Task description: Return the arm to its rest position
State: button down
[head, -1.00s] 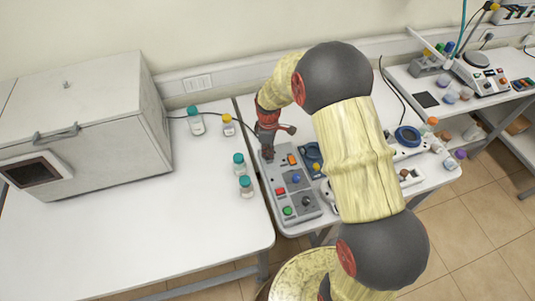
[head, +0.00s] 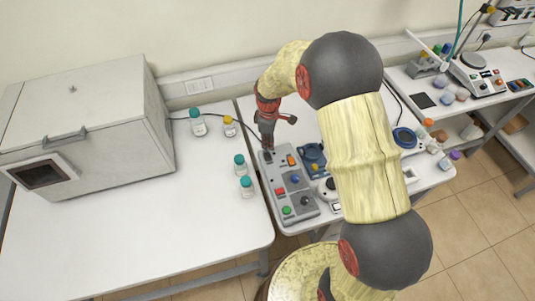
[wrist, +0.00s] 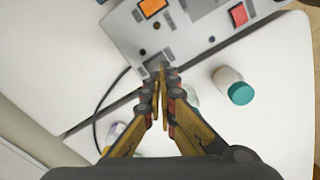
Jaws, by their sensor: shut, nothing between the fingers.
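My gripper (head: 267,151) hangs at the far end of the control panel (head: 297,210), pointing down. In the wrist view my gripper (wrist: 160,72) has its two fingers together with nothing between them. The fingertips appear over the end of the grey panel (wrist: 188,45), near a small dark switch; I cannot tell whether they touch it. My arm (head: 366,150) reaches across the right part of the head view and hides some of the table behind it.
Bottles with teal caps (head: 240,166) and a yellow-capped bottle (head: 229,127) stand on the left table. A large grey box oven (head: 90,120) stands further left. A blue-ringed device (head: 404,138) and small bottles lie right of my arm. The left table's front is clear.

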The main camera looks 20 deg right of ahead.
jog(key=shift+f, duration=0.1)
dwell(0.4)
jog(key=shift+m, duration=0.4)
jog(key=shift+s+m, duration=0.35)
jog(key=shift+m, duration=0.15)
jog(key=s, duration=0.1)
jog(key=s+m, duration=0.1)
jog(key=s, duration=0.1)
jog(key=s+m+g, duration=0.1)
jog(key=shift+s+f, duration=0.15)
jog(key=shift+f, duration=0.1)
jog(key=s+r+m+t+b, duration=0.3)
jog(key=s+r+b, duration=0.4)
jog(key=s, duration=0.4)
jog(key=s+r+m+t+b, duration=0.3)
jog(key=s+r+m+b, duration=0.2)
jog(key=s+r, duration=0.5)
jog(key=shift+s+t+b, duration=0.3)
jog(key=shift+s+b, duration=0.45)
jog(key=shift+b, duration=0.2)
